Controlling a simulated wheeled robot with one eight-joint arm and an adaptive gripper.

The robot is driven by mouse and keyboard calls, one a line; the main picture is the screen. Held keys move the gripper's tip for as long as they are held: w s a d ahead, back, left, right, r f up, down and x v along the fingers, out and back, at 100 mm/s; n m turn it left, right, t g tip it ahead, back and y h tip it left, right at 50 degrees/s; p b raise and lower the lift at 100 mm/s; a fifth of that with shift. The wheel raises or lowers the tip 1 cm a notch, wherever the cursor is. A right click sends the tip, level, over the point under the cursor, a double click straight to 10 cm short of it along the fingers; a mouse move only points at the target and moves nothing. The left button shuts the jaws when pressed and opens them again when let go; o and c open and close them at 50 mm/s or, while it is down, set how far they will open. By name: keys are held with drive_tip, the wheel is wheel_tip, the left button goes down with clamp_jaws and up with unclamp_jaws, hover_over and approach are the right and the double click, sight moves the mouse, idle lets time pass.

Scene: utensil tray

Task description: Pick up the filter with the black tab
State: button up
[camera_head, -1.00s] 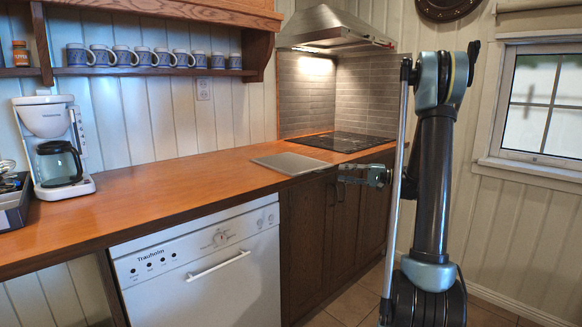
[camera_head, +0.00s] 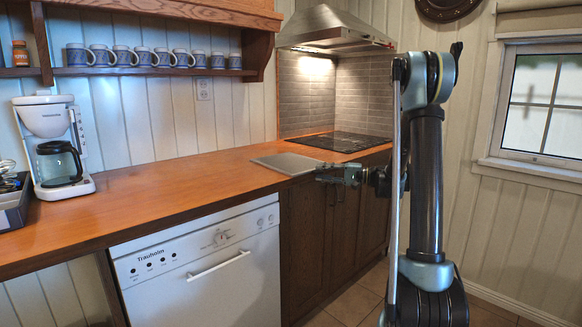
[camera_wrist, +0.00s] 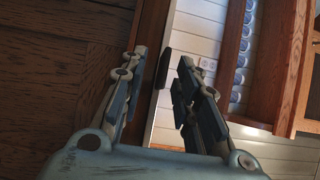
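I cannot make out a filter with a black tab in either view. A dark tray (camera_head: 12,214) stands at the left edge of the counter in the head view, cut off by the frame; small metallic items show in it, too small to name. My gripper (camera_head: 320,174) is in front of the dark lower cabinets, near the counter's front edge and far right of the tray. In the wrist view my gripper (camera_wrist: 155,85) has its two fingers apart with nothing held between them.
The wooden counter (camera_head: 180,189) is mostly clear. A white coffee maker (camera_head: 50,125) stands at its left, a grey flat plate (camera_head: 290,163) near its right end. A dark cooktop (camera_head: 340,142) lies beyond. Below is a white dishwasher (camera_head: 200,265). Several mugs (camera_head: 122,56) line the shelf.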

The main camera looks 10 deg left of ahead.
clamp_jaws()
